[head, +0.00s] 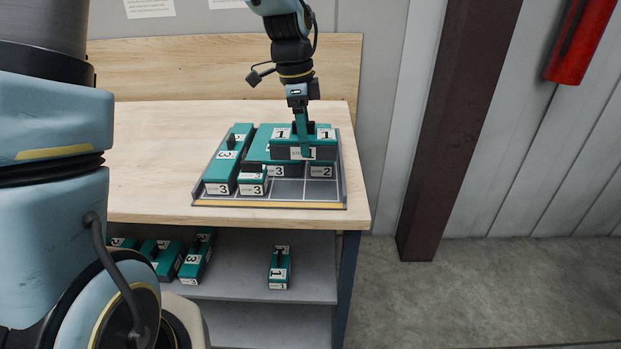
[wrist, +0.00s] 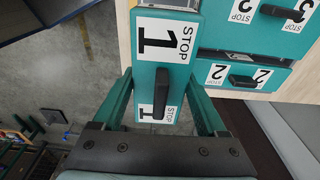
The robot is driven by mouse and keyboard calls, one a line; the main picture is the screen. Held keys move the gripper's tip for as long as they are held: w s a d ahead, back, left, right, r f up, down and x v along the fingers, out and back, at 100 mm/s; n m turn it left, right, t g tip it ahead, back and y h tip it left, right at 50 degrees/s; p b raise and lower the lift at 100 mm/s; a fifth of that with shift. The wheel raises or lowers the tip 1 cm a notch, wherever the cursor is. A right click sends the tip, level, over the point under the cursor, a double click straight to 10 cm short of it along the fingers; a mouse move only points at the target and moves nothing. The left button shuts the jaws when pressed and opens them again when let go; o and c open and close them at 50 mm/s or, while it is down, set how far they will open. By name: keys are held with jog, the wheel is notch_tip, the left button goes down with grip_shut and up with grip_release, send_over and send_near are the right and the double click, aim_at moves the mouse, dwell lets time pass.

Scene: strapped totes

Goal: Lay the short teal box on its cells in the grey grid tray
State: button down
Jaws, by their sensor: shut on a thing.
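My gripper (head: 303,146) is shut on a teal box (head: 323,144) marked 1, with a dark handle. In the wrist view the gripper (wrist: 162,92) has one finger on each side of this box (wrist: 179,78). The box is over the back right part of the grey grid tray (head: 318,188), crosswise in the head view; whether it touches anything below is hard to tell. The tray's front right cells are bare. What lies right under the held box is partly hidden.
In the tray, a long teal box marked 3 (head: 224,168) lies at the left, with a short box marked 3 (head: 252,181) beside it. A box marked 2 (head: 320,164) sits at the right. Several teal boxes (head: 166,262) are on the shelf below; one marked 1 (head: 279,267) stands apart.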

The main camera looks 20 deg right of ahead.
notch_tip(320, 180, down, 10)
jog(key=shift+r+p, duration=0.1)
jog(key=shift+p, duration=1.1)
jog(key=shift+c, duration=1)
grip_release()
jog(key=r, duration=0.4)
jog(key=r+b, duration=0.1)
jog(key=r, duration=0.3)
jog(key=a+r+b, duration=0.1)
jog(key=r, duration=0.3)
jog(key=shift+w+a, duration=0.1)
jog(key=shift+w, duration=0.25)
jog(key=s+a+f+n+t, duration=0.1)
jog(key=s+a+f+n, duration=0.1)
jog(key=a+n, duration=0.9)
jog(key=s+a+f+n+t+y, duration=0.1)
jog(key=s+a+f+n, duration=0.1)
jog(key=a+n, duration=0.8)
jog(key=a, duration=0.8)
jog(key=shift+s+f+n, duration=0.3)
jog(key=shift+f+n, duration=0.05)
jog(key=shift+n, duration=0.05)
